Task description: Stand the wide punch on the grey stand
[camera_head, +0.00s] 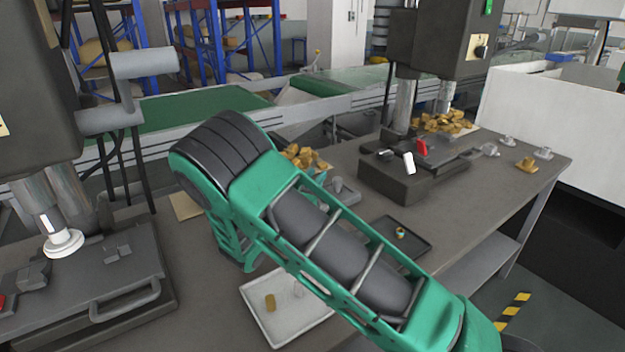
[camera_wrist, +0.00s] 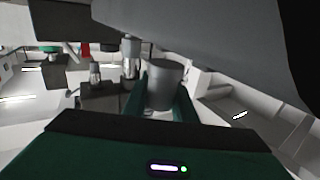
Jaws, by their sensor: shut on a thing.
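My gripper (camera_wrist: 161,112) shows in the wrist view, its green fingers shut on a wide grey cylindrical punch (camera_wrist: 165,84). The punch looks roughly upright; its lower end is hidden between the fingers. Left of it in the wrist view is a dark grey block, seemingly the grey stand (camera_wrist: 100,104), bearing narrower metal pieces (camera_wrist: 95,73). The punch appears apart from them. In the head view my green arm hides the gripper's tips and the held punch. Part of a grey block with a small upright piece (camera_head: 338,184) shows just right of the arm.
A pale tray (camera_head: 256,316) with a brass piece (camera_head: 270,302) lies in front. A dark tray (camera_head: 420,248) holds a small ring-like piece (camera_head: 400,232). Presses stand left and at the back right.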

